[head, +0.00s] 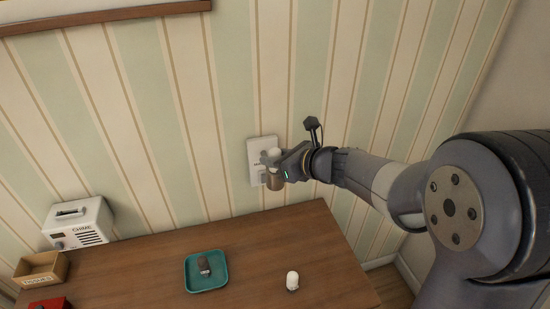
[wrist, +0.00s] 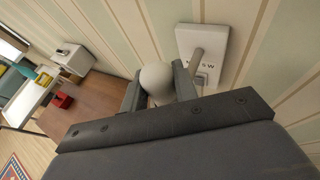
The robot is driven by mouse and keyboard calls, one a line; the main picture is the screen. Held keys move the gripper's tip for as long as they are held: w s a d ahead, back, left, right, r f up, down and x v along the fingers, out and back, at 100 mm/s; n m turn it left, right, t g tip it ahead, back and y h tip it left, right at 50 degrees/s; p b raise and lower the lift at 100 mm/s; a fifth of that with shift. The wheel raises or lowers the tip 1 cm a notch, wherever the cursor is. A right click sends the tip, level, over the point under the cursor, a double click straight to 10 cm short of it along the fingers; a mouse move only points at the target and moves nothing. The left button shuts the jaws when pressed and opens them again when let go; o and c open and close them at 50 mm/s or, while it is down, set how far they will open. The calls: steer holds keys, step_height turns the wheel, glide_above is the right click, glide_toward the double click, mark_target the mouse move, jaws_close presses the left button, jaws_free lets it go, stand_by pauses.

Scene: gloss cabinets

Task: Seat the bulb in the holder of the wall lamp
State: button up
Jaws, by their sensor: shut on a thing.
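My gripper (head: 283,163) is at the wall, in front of the white plate of the wall lamp (head: 256,176). In the wrist view the round white bulb (wrist: 156,77) sits between the two fingers, and my gripper is shut on it. The lamp's plate (wrist: 212,40) is just right of the bulb, with a short grey arm standing out from it. In the head view a brownish cup, apparently the holder (head: 275,182), shows just under the fingers. The bulb's base is hidden, so I cannot tell whether it is in the holder.
A wooden table (head: 245,252) stands below against the striped wall. On it are a teal tray (head: 188,284) with a dark object, a small white bulb-like piece (head: 292,281), a white chime box (head: 80,222), a wooden box (head: 42,268) and a red item (head: 48,303).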

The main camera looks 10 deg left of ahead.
steer(key=shift+f, duration=0.1)
steer(key=o, duration=0.9)
steer(key=shift+o, duration=0.2)
steer(key=shift+r, duration=0.2)
steer(key=b+v, duration=0.1)
steer(key=v, duration=1.1)
steer(key=shift+f, duration=0.1)
